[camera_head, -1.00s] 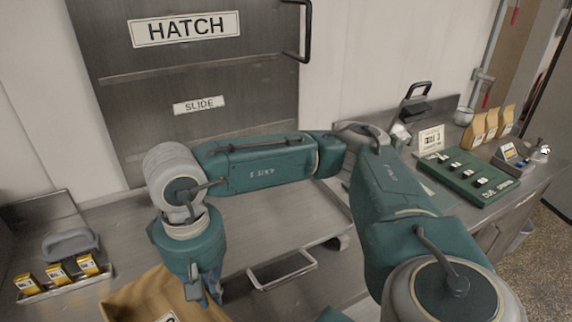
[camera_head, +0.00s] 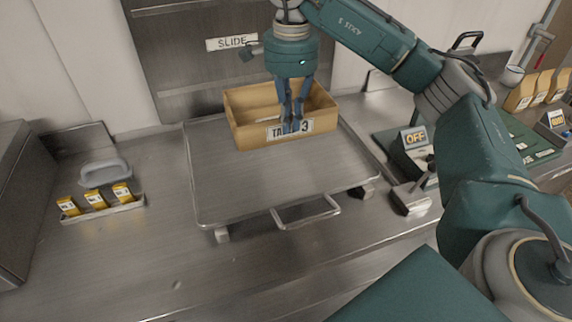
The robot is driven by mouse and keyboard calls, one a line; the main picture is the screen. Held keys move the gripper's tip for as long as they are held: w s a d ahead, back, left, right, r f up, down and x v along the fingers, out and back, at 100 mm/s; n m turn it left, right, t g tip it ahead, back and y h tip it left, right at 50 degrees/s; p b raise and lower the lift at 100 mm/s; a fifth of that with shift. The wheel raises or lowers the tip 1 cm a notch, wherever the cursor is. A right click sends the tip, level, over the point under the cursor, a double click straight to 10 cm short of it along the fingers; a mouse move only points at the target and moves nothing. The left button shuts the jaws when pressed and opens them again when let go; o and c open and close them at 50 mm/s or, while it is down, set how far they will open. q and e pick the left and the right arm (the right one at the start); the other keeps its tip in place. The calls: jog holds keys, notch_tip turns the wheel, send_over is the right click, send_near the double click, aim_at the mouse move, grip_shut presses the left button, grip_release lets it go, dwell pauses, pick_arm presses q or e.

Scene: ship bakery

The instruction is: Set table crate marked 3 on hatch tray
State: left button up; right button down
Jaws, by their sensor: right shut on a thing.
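The table crate marked 3 (camera_head: 252,137) is a tan open box with a white "TABLE 3" label on its front wall. It is over the far part of the hatch tray (camera_head: 245,190), a grey metal tray with a front handle. The crate looks upright; I cannot tell whether it rests fully on the tray. My right gripper (camera_head: 290,122) points down and is shut on the crate's front wall at the label, covering part of the lettering. My left gripper is not in view.
A small rack with yellow packets (camera_head: 96,199) stands left of the tray, with a grey handled object (camera_head: 104,172) behind it. The tray's front half is clear.

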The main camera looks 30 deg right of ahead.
notch_tip(320, 180, down, 14)
jog(key=p, duration=0.3)
jog(key=shift+f+p, duration=0.15)
jog(key=shift+p, duration=0.15)
jog(key=shift+f, duration=0.15)
jog(key=c, duration=2.3)
grip_release()
jog(key=shift+f, duration=0.2)
jog(key=o, duration=0.5)
jog(key=shift+c, duration=0.2)
jog(key=shift+r, duration=0.15)
